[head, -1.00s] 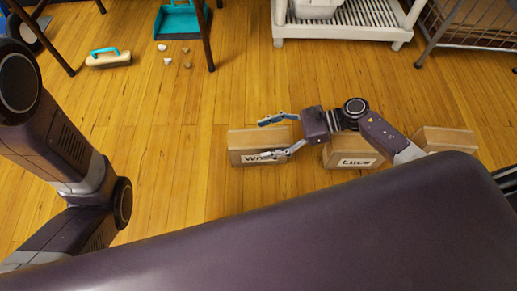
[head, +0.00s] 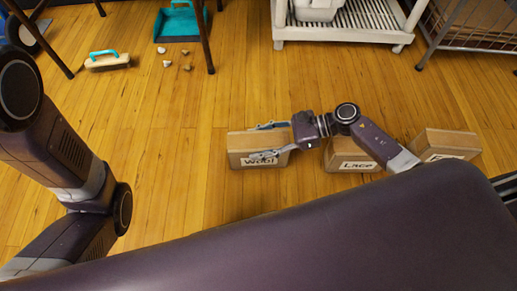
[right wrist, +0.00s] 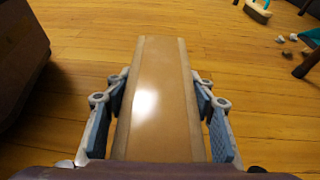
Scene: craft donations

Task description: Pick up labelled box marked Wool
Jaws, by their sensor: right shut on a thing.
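The cardboard box marked Wool (head: 241,145) stands on the wooden floor in the head view, its label facing me. My right gripper (head: 268,141) reaches it from the right, with one finger on the far side and one across the near, labelled side. In the right wrist view the box (right wrist: 155,95) lies between the two blue-padded fingers of the right gripper (right wrist: 161,110), which are shut on it. My left arm shows at the left of the head view, but its gripper is out of frame.
A box marked Lace (head: 352,154) stands to the right, partly behind my right arm. Another box (head: 445,143) is farther right, its label partly hidden. A brush (head: 107,62), a teal dustpan (head: 180,22) and a white slatted rack (head: 345,20) are at the back. The floor left of the Wool box is clear.

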